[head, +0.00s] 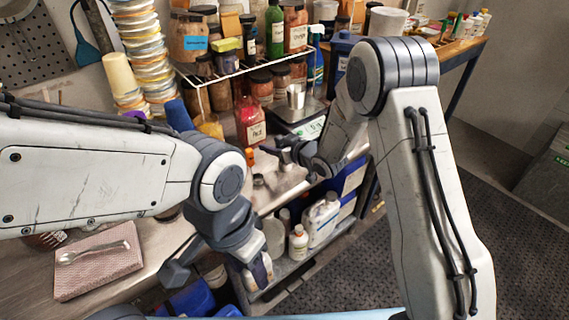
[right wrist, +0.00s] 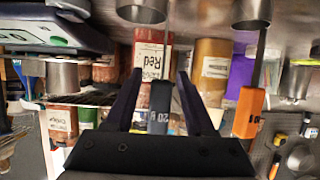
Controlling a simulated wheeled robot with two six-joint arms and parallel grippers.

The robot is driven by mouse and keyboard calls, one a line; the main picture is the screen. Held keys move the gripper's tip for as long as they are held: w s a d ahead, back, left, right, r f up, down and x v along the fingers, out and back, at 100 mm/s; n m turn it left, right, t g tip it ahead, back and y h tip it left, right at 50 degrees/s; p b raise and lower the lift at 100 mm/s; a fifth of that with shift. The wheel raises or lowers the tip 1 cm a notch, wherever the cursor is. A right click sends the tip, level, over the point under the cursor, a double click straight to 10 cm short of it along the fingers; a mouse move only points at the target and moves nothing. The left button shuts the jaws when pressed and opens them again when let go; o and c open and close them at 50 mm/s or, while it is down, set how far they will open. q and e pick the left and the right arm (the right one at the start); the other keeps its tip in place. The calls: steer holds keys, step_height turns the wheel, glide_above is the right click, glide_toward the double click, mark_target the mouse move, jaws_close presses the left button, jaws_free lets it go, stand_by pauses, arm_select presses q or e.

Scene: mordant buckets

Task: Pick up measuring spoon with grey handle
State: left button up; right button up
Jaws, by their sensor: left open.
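The measuring spoon with the grey handle (right wrist: 159,105) shows in the right wrist view. Its dark grey handle, marked 20, lies between the two fingers of my right gripper (right wrist: 157,95), with a gap on each side. Its metal bowl (right wrist: 142,10) is at the top of that view. My right gripper also shows in the head view (head: 274,148), near the scale; there the grey handle cannot be made out. A spoon with an orange handle (right wrist: 249,113) is to the right in the wrist view. My left gripper (head: 215,274) is open and empty, low beside the counter edge.
A jar with red contents (head: 250,121) and a scale (head: 300,113) with a metal cup (head: 296,96) stand behind my right gripper. A wire shelf (head: 250,68) holds several jars. Another metal spoon (head: 95,252) lies on a pink cloth (head: 110,278). White bottles (head: 298,243) stand below.

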jaws_close()
steer(key=shift+r, duration=0.15)
steer(key=s+d+r, duration=0.2)
steer(key=d+r, duration=0.8)
steer(key=d, duration=0.1)
steer(key=shift+s+d+r, duration=0.25)
steer(key=shift+s+r, duration=0.05)
steer(key=shift+r, duration=0.1)
